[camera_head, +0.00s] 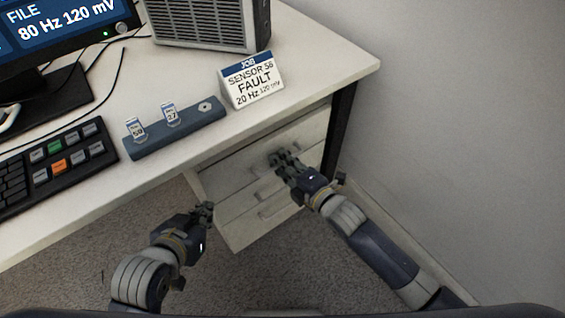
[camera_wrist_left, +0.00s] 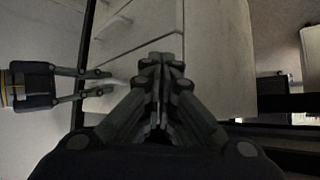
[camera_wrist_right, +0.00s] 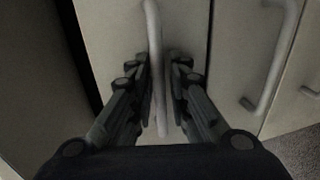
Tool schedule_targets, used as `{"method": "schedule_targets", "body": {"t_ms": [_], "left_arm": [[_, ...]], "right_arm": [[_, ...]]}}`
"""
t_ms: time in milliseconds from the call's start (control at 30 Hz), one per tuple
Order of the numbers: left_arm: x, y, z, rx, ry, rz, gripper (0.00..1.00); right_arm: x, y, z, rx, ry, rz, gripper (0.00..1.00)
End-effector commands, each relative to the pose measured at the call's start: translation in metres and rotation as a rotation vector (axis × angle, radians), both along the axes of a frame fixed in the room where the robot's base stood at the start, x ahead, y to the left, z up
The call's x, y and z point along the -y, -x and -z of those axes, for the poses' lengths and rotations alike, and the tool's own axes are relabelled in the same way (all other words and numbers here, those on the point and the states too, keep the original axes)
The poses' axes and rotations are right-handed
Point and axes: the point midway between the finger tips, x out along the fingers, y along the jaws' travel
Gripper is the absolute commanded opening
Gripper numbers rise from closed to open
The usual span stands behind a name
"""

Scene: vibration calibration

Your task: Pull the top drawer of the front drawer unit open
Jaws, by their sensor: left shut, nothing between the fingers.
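The front drawer unit (camera_head: 232,198) is pale and stands under the desk, its drawers closed as far as I can see. My right gripper (camera_head: 281,159) is at the top drawer, partly covering its handle in the head view. In the right wrist view the top handle (camera_wrist_right: 153,40) lies between the spread fingers of my right gripper (camera_wrist_right: 157,78), nearer the left finger. My left gripper (camera_head: 206,210) is shut and empty, left of the unit and apart from it. Its closed fingers (camera_wrist_left: 160,62) show in the left wrist view, where my right gripper (camera_wrist_left: 95,85) also appears.
Lower drawer handles show in the right wrist view (camera_wrist_right: 275,60). The desk (camera_head: 320,65) overhangs the unit, with a keyboard (camera_head: 50,165), sensor holder (camera_head: 175,128) and job sign (camera_head: 252,80) on it. A wall (camera_head: 460,120) stands close on the right. Carpet in front is clear.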

Motion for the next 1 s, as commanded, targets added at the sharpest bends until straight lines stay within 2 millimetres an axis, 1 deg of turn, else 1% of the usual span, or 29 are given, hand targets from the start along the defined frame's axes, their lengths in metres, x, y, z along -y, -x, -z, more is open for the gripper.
{"method": "schedule_targets", "body": {"t_ms": [200, 267, 300, 667, 867, 967, 1000], "left_arm": [[0.000, 0.000, 0.000, 0.001, 0.000, 0.000, 0.00], [0.000, 0.000, 0.000, 0.000, 0.000, 0.000, 0.00], [0.000, 0.000, 0.000, 0.000, 0.000, 0.000, 0.00], [-0.001, 0.003, 0.001, -0.020, -0.005, -0.001, 0.00], [-0.011, 0.033, 0.021, -0.180, -0.038, -0.013, 0.00], [-0.019, 0.056, 0.032, -0.295, -0.063, -0.022, 0.00], [-0.023, 0.068, 0.036, -0.349, -0.075, -0.026, 0.00]], "right_arm": [[0.000, 0.000, 0.000, 0.000, 0.000, 0.000, 0.17], [0.000, 0.000, 0.000, 0.000, 0.000, 0.000, 0.03], [0.000, 0.000, 0.000, 0.000, 0.000, 0.000, 0.00], [0.002, 0.003, -0.001, -0.001, 0.001, 0.000, 0.00], [0.009, 0.013, -0.001, -0.004, 0.000, 0.000, 0.00], [0.015, 0.021, -0.001, -0.003, 0.002, 0.000, 0.00], [0.018, 0.025, -0.002, -0.004, 0.003, 0.000, 0.00]]}}
